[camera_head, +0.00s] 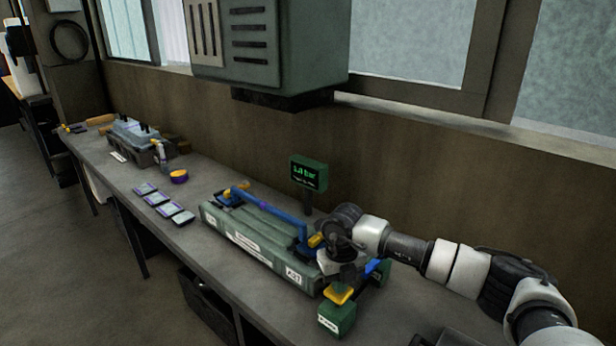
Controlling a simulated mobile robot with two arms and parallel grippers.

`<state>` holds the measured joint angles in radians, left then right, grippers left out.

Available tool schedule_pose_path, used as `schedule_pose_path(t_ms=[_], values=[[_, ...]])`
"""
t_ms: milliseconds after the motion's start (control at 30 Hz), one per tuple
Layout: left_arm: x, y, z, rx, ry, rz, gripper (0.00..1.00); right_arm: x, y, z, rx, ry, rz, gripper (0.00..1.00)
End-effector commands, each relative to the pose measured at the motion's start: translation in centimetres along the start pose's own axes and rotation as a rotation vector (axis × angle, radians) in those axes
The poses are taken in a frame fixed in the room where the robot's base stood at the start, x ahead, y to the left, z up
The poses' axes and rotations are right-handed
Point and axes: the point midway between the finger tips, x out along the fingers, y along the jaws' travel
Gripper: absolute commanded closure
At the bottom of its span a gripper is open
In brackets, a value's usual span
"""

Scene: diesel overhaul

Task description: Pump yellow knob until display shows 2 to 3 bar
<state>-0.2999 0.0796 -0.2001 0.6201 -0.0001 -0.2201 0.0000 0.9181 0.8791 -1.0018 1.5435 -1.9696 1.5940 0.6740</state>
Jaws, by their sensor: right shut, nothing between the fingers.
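The yellow knob (340,293) sits on top of a green block (337,318) at the front right end of the bench. My right gripper (345,277) is just above the knob, pointing down, shut and empty. Whether its fingertips touch the knob I cannot tell. The display (309,173) is a small dark green box on a post behind the bench unit. It shows green text that looks like a number beginning with 1 and "bar", but the digits are blurred. My left gripper is not in view.
A long grey-green unit (252,246) with a blue bar (270,213) lies left of my right arm. Several flat tiles (158,199), a yellow-purple round part (179,176) and a grey box (142,152) are farther left. A wall cabinet (265,45) hangs above.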

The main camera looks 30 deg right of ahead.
Motion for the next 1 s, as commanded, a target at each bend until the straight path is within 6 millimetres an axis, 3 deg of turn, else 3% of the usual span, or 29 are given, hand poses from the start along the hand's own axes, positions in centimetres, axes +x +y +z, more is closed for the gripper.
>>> schedule_pose_path(t_ms=[533, 1000], values=[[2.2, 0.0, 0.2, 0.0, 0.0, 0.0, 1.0, 3.1, 0.0, -0.1, -0.001, 0.002, -0.001, 1.0], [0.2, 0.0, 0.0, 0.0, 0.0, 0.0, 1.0, 0.3, 0.0, 0.0, -0.001, 0.002, 0.0, 1.0]])
